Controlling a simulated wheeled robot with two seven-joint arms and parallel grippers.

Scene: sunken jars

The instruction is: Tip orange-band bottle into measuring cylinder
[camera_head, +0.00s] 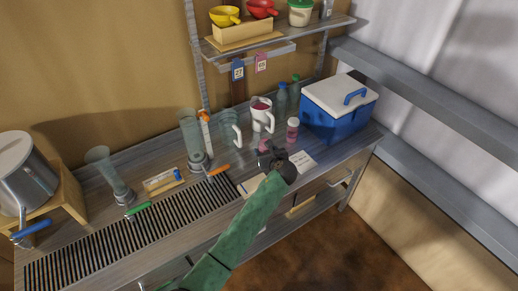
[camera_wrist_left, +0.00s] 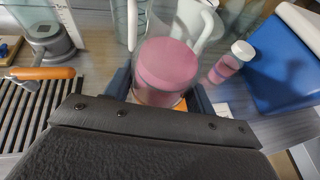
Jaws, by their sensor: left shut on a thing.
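My left gripper (camera_head: 272,156) is shut on a clear bottle with pink contents (camera_wrist_left: 167,65), above the worktop's front part. In the left wrist view the bottle sits between the two dark fingers. A small orange patch shows at its lower edge, mostly hidden by the gripper; I cannot tell if it is a full band. A tall clear cylinder (camera_head: 190,132) stands on a grey base left of the gripper, beside a white strip with an orange top (camera_head: 205,125). The grey base (camera_wrist_left: 50,42) also shows at the left wrist view's upper left. My right gripper is not in view.
A white jug with pink contents (camera_head: 261,112), a clear handled jug (camera_head: 230,125) and a white-capped pink bottle (camera_head: 292,130) stand close behind the gripper. A blue cooler (camera_head: 338,115) is on the right. An orange-handled tap (camera_head: 217,170) and a slatted drain (camera_head: 140,235) lie left.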

